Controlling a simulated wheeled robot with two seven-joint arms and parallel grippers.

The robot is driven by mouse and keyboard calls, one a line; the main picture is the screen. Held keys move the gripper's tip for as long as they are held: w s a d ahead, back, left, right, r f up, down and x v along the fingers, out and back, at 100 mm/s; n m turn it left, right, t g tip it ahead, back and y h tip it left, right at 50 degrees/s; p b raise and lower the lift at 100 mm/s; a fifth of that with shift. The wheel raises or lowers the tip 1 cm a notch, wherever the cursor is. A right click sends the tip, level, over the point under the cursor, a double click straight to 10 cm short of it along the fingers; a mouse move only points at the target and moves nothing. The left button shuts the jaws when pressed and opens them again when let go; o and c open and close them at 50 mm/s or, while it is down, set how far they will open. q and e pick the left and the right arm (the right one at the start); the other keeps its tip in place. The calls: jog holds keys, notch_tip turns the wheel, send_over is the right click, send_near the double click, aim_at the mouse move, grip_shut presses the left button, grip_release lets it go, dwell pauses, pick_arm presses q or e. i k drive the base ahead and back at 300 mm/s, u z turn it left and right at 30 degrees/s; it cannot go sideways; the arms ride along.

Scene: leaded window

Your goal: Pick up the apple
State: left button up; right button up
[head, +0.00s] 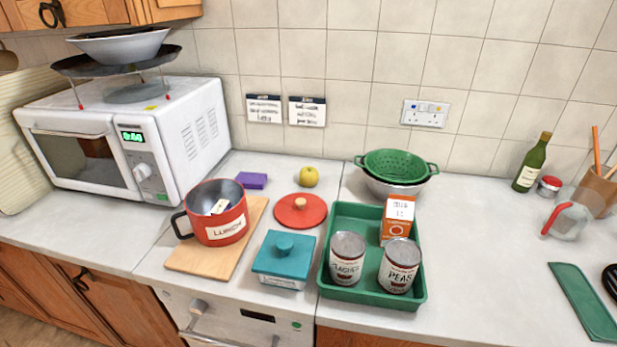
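The apple (309,176) is small, round and yellow-green. In the head view it sits on the pale worktop near the tiled back wall, a little left of the middle. A purple block (251,180) lies to its left, and a red round lid (300,210) with a wooden knob lies just in front of it. Nothing covers the apple. Neither of my grippers shows in the head view.
In front stand a red LUNCH pot (216,212) on a wooden board (189,258), a teal lidded box (285,260) and a green tray (424,296) holding cans and a carton. A green colander (400,164) is to the right. A microwave (190,140) stands left.

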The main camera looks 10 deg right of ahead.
aim_at(308, 175)
jog(key=z, duration=0.05)
jog(key=i, duration=0.45)
jog(key=z, duration=0.35)
